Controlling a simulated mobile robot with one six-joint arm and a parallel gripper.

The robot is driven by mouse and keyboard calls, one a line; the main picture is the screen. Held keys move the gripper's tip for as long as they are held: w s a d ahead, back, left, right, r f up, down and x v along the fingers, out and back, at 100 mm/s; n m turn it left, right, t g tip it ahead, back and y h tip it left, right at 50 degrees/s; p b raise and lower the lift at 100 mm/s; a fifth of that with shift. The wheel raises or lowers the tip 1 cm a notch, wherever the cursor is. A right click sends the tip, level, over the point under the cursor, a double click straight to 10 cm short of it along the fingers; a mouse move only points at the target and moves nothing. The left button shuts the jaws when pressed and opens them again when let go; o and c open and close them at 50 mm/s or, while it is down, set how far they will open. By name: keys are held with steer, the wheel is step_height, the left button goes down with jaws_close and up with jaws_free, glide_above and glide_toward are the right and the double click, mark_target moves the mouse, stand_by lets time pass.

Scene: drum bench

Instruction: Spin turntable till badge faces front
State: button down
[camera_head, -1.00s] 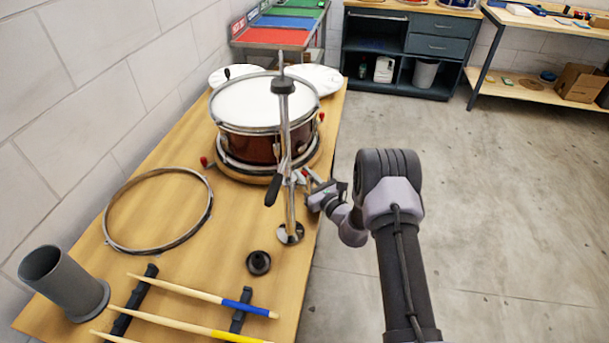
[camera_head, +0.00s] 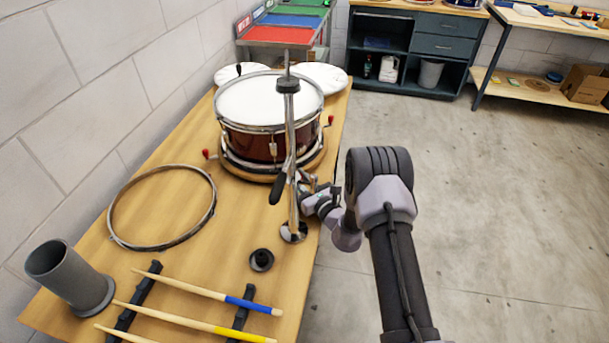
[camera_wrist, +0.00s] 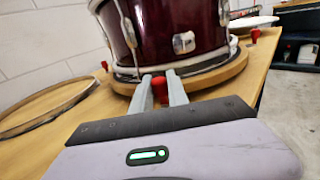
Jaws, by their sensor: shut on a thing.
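The drum (camera_head: 262,143), dark red with a white head and chrome hoops, sits on the round wooden turntable (camera_head: 238,168). Red knobs stick out from the turntable at left (camera_head: 207,154) and right (camera_head: 330,120). My gripper (camera_wrist: 162,84) is shut on a third red knob (camera_wrist: 160,91) at the turntable's near edge. In the head view my gripper (camera_head: 303,182) is at the turntable's near right, partly behind the stand. A small silver plate (camera_wrist: 183,42) shows on the drum wall; I cannot tell whether it is the badge or a fitting.
A chrome stand (camera_head: 292,190) with a black handle rises close to my gripper. A loose hoop (camera_head: 113,222), a grey cup (camera_head: 66,275), a black knob (camera_head: 261,260) and drumsticks (camera_head: 190,288) occupy the near bench. Pale discs (camera_head: 325,75) lie behind the drum.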

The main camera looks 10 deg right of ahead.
steer(key=c, duration=1.3)
jaws_free()
steer(key=shift+d, duration=0.1)
steer(key=p+v, duration=0.3)
steer(key=v, duration=1.4)
steer(key=shift+s+p, duration=0.2)
steer(key=shift+p, duration=0.1)
